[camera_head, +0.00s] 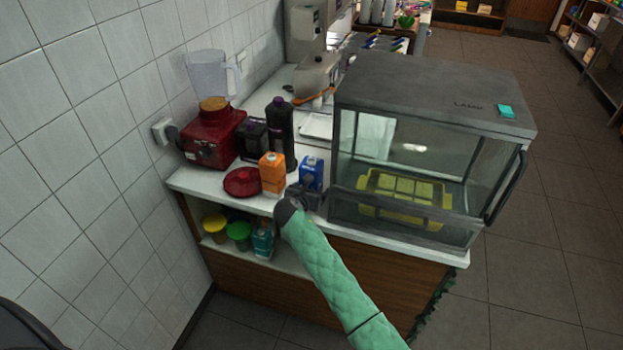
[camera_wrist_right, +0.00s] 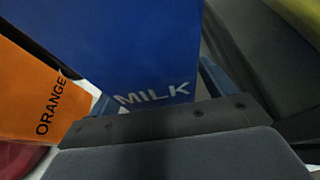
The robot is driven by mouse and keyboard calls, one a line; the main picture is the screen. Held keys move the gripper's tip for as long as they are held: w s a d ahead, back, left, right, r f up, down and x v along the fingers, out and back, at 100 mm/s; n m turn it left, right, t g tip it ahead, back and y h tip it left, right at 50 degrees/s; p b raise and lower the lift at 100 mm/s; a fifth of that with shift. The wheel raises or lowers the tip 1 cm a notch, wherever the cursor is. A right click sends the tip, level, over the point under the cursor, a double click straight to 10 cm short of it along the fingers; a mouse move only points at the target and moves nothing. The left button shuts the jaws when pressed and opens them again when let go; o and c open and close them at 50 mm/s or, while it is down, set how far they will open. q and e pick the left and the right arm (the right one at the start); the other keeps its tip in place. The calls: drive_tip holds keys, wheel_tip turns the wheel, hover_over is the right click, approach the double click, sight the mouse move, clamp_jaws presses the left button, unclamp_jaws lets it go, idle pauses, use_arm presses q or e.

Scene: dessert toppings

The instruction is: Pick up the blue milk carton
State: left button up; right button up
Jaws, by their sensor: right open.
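The blue milk carton (camera_head: 311,172) stands upright on the white counter, between the orange juice carton (camera_head: 272,174) and the glass case. In the right wrist view the milk carton (camera_wrist_right: 135,45) fills the middle, with its MILK label close to the palm. My right gripper (camera_head: 306,196) is at the near side of the milk carton. In the wrist view its fingers show on both sides of the carton, open; whether they touch it I cannot tell. The fingertips are hidden. My left gripper is not in view.
The orange carton (camera_wrist_right: 38,95) is close on the left in the wrist view. The glass display case (camera_head: 430,150) stands close on the right. A red plate (camera_head: 242,182), dark bottle (camera_head: 280,132) and red blender (camera_head: 212,138) are left and behind. Tubs (camera_head: 239,232) sit on the shelf below.

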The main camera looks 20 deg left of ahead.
drive_tip(key=shift+w, duration=0.15)
drive_tip(key=shift+c, duration=0.8)
drive_tip(key=c, duration=1.1)
